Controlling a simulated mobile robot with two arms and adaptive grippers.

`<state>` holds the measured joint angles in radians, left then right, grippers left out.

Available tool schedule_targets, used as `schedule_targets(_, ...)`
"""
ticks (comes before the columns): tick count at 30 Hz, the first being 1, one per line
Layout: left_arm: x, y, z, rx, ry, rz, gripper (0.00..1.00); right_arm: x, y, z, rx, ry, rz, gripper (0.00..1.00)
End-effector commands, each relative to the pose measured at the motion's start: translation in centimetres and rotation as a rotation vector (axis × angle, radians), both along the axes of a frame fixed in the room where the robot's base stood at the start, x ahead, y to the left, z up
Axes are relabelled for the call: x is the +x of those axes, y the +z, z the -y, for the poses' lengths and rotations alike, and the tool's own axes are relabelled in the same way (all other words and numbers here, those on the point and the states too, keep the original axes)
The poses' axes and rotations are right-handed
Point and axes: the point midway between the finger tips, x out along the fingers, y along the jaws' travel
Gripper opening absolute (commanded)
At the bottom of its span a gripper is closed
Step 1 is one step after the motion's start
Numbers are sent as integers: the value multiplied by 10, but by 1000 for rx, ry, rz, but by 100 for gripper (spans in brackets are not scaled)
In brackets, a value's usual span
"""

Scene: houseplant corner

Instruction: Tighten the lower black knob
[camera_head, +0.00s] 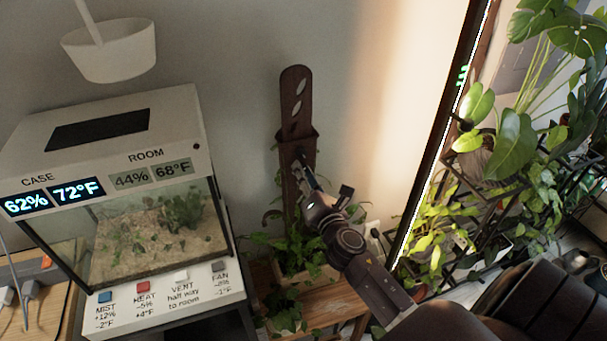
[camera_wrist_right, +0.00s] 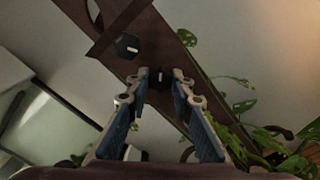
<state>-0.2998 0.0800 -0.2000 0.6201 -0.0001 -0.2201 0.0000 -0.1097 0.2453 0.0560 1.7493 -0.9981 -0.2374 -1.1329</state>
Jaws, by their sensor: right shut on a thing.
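A dark brown wooden plant support (camera_head: 294,100) with leaf-shaped cutouts stands against the wall, and its lower part sits in a planter. In the right wrist view the board (camera_wrist_right: 205,85) runs diagonally and carries two black knobs with a white mark each. The upper black knob (camera_wrist_right: 127,46) is free, up and left of my fingers. The lower black knob (camera_wrist_right: 159,77) is between the fingertips of my right gripper (camera_wrist_right: 161,73), which is shut on it. In the head view my right gripper (camera_head: 304,174) reaches the board from the lower right and hides the knob. My left gripper is not in view.
A glass terrarium case (camera_head: 160,235) with displays and labelled buttons stands at the left, under a white hanging pot (camera_head: 108,50). Leafy plants surround the planter (camera_head: 307,276) on a wooden stand. A plant rack with large leaves (camera_head: 515,145) fills the right side.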

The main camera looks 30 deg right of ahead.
Motion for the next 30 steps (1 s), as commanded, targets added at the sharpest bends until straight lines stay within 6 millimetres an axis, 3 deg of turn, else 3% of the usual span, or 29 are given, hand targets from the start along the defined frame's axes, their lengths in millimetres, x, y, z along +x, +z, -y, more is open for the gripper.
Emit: schedule_targets(30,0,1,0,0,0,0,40,0,0,0,941,-2,225,0)
